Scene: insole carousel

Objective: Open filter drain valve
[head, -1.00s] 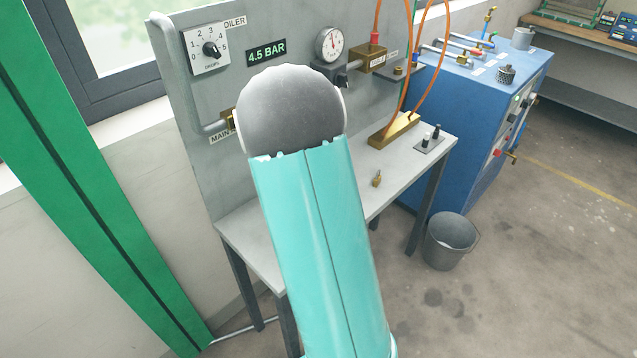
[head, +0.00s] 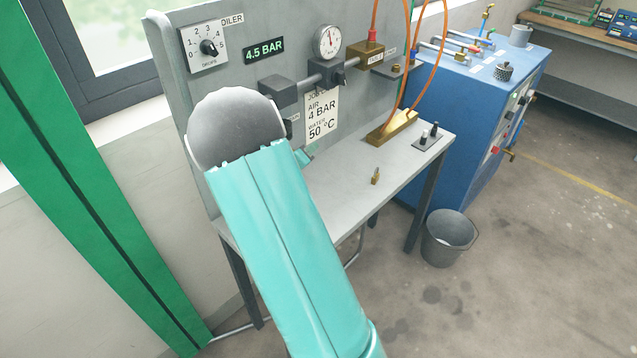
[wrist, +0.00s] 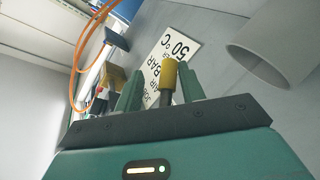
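In the wrist view, my gripper (wrist: 160,92) has its two green fingers apart. A yellow cylindrical grip on a dark stem (wrist: 170,74) shows between them, nearer the right finger. I cannot tell whether it is touched or whether it is the drain valve's handle. A large grey cylinder (wrist: 272,48), possibly the filter bowl, hangs at the upper right, clear of the fingers. In the head view, my arm hides the left part of the panel's pipework. Only a small teal piece of my gripper (head: 306,157) shows beside the arm. No labelled drain valve is visible there.
A grey panel (head: 292,27) stands behind the bench (head: 345,202). It carries a gauge (head: 327,41), a dial plate (head: 205,46) and a job card (head: 321,117). A brass block (head: 396,127) with orange hoses and a small brass fitting (head: 376,175) are on the bench. A bucket (head: 449,239) stands on the floor.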

